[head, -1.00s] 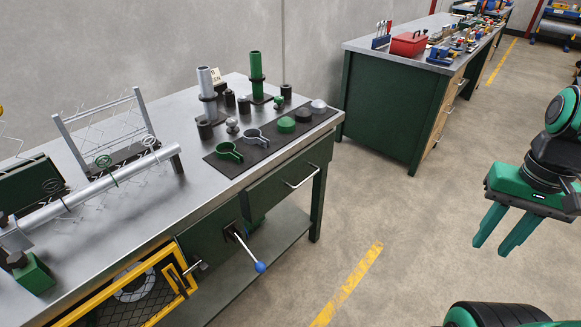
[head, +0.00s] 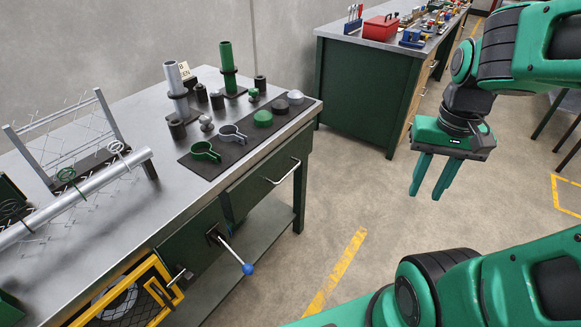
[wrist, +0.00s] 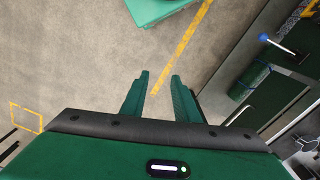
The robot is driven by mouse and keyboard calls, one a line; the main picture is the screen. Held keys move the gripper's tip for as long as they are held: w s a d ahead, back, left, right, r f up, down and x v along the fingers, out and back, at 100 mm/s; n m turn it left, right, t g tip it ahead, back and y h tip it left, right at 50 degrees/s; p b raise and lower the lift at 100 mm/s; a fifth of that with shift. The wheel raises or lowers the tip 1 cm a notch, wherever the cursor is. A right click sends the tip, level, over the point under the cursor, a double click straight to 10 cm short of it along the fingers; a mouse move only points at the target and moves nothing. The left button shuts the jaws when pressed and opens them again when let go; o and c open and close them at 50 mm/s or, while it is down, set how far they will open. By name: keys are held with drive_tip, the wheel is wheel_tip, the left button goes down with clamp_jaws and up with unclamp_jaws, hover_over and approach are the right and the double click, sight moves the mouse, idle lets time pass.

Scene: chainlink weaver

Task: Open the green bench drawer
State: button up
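The green bench drawer (head: 262,182) is the dark green front under the right end of the near metal-topped bench. It looks closed and has a silver bar handle (head: 283,172). My gripper (head: 432,192) hangs in the air over the floor, to the right of the bench and well apart from the handle. Its two green fingers point down with a gap between them and nothing in it. The fingers also show in the wrist view (wrist: 160,82), above bare floor.
A crank with a blue knob (head: 248,269) sticks out of the bench front, left of the drawer. A yellow-framed mesh guard (head: 130,296) is further left. Clamps and posts stand on the bench top (head: 140,210). A second bench (head: 365,85) stands behind. Floor between is clear.

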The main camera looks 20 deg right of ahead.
drive_tip(key=w+a+m, duration=0.1)
drive_tip(key=w, duration=1.1)
drive_tip(key=m+t+y, duration=0.2)
drive_tip(key=m, duration=0.1)
hover_over(290, 172)
drive_tip(key=s+d, duration=0.1)
drive_tip(key=s+d+f+x, duration=0.1)
drive_tip(key=s+d+x, duration=0.1)
drive_tip(key=x, duration=1)
drive_tip(key=shift+h, duration=0.3)
drive_tip(key=x, duration=0.8)
drive_tip(key=shift+s+f, duration=0.25)
drive_tip(key=shift+f, duration=0.2)
clamp_jaws()
